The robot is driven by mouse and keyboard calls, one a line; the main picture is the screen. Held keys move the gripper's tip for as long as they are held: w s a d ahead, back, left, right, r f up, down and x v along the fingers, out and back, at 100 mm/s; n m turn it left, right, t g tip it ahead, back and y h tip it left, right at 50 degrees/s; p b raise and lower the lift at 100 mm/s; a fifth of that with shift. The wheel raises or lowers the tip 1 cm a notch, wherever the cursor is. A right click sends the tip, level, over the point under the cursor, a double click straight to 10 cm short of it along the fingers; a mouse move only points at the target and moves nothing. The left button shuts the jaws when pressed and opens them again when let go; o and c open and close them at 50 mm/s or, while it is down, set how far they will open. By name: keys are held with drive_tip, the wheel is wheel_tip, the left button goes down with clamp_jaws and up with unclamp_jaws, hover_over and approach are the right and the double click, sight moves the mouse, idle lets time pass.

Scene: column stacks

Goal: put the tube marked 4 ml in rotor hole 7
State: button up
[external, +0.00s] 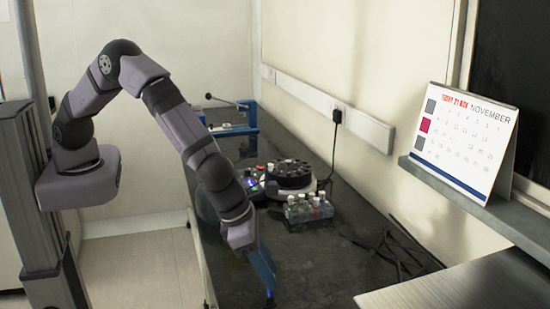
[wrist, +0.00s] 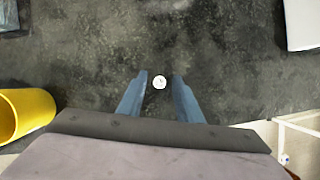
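A small round white top with a faint dark mark (wrist: 159,82) shows in the wrist view, between my fingertips and apart from both. I cannot tell whether it is the 4 ml tube's cap; the mark is too small to read. My gripper (wrist: 160,80) is open, its two blue fingers spread. In the external view my gripper (external: 265,270) points down low over the near bench. The dark round rotor (external: 289,170) stands farther back, with holes around its top; their numbers are not readable.
A yellow cylinder (wrist: 22,112) lies at the left of the wrist view, and a pale box-like edge (wrist: 298,137) is at the right. Black cables (external: 390,256) lie on the bench at right. A blue-framed device (external: 235,128) stands at the back.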

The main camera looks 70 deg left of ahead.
drive_tip(key=b+v, duration=0.1)
drive_tip(key=v, duration=1.1)
drive_tip(key=shift+a+r, duration=0.1)
drive_tip(key=s+a+n+g+y, duration=0.1)
drive_tip(key=a+n+g+y, duration=0.1)
drive_tip(key=a+n, duration=1.65)
drive_tip(key=s+a+f+n+g, duration=0.2)
drive_tip(key=s+a+n, duration=1.1)
drive_tip(key=n, duration=0.7)
drive_tip(key=a+f, duration=0.1)
drive_tip(key=a, duration=0.2)
drive_tip(key=shift+s+a+f+h, duration=0.2)
drive_tip(key=shift+s+a+h, duration=0.15)
drive_tip(key=shift+a+h, duration=0.05)
drive_tip(key=shift+o, duration=0.6)
drive_tip(key=shift+s+a+n, duration=0.1)
drive_tip(key=shift+s+n, duration=0.1)
drive_tip(key=shift+n, duration=0.05)
